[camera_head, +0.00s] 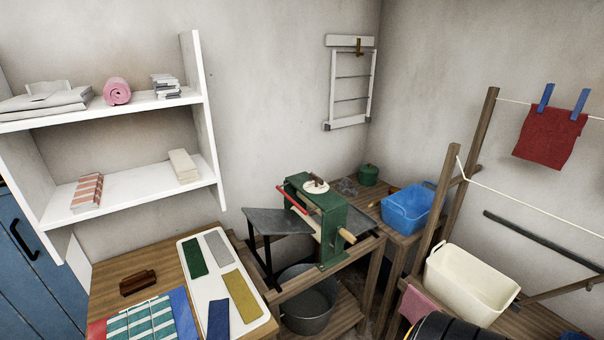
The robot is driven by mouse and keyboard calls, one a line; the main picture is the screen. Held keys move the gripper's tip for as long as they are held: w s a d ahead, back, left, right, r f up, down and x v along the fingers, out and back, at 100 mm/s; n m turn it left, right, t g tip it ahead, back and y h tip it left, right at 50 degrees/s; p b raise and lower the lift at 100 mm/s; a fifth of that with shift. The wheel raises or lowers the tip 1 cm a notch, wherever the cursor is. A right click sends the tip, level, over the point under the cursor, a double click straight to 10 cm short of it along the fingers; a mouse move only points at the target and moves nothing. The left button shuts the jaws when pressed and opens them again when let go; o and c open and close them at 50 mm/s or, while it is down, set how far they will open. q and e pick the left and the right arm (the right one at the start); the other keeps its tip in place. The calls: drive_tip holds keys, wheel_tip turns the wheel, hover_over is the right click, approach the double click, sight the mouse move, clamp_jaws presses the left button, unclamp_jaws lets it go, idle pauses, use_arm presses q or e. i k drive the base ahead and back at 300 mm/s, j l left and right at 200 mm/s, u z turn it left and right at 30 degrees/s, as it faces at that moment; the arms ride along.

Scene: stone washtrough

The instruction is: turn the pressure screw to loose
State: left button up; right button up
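The green mangle (328,222) stands on a wooden bench in the middle of the view. On its top is a round pale dial (315,187) with a small brown handle (317,180), which looks like the pressure screw. The dial's markings are too small to read, so I cannot tell its setting. A red lever (291,200) slants across the mangle's left side. A crank with a pale wooden grip (347,237) is at its right.
Grey trays flank the mangle, the left one (278,221) larger. A metal tub (308,301) stands below. A blue basin (408,208) and green pot (368,175) are behind right. A cream tub (469,283) and wooden posts stand right. A cloth-covered table (107,275) is left.

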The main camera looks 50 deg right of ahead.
sight(317, 180)
drive_tip(key=z, duration=1.6)
drive_tip(key=i+u, duration=0.1)
